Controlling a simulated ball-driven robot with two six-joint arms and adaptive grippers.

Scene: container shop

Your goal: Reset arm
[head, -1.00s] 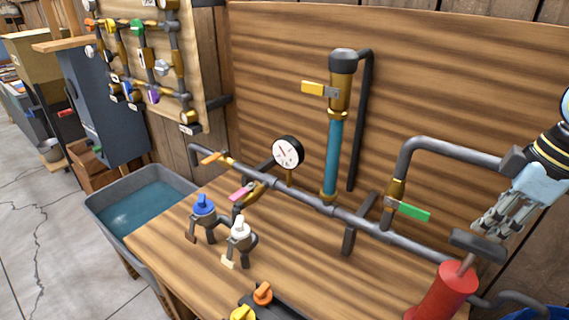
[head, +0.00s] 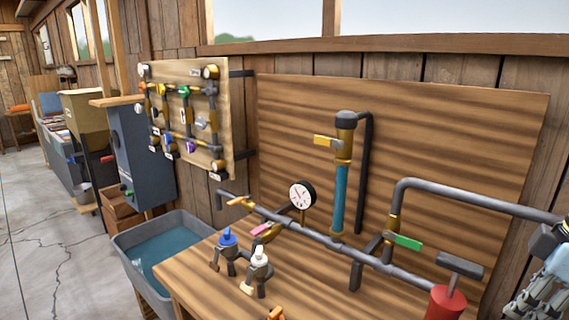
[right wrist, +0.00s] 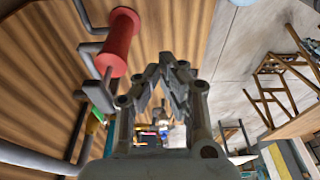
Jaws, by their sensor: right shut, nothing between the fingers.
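My right gripper (head: 543,291) is at the right edge of the head view, partly cut off, just right of the red pump (head: 446,303). In the right wrist view the right gripper (right wrist: 172,62) has its fingers together with nothing between them. The red pump (right wrist: 121,42) is left of the fingers there, apart from them. My left gripper is in neither view.
A wooden bench (head: 190,270) carries a grey pipe (head: 330,243) with a gauge (head: 302,196), a green-handled valve (head: 408,242) and a blue tube (head: 340,198). Blue (head: 228,238) and white (head: 259,257) taps stand in front. A water trough (head: 126,243) is at left.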

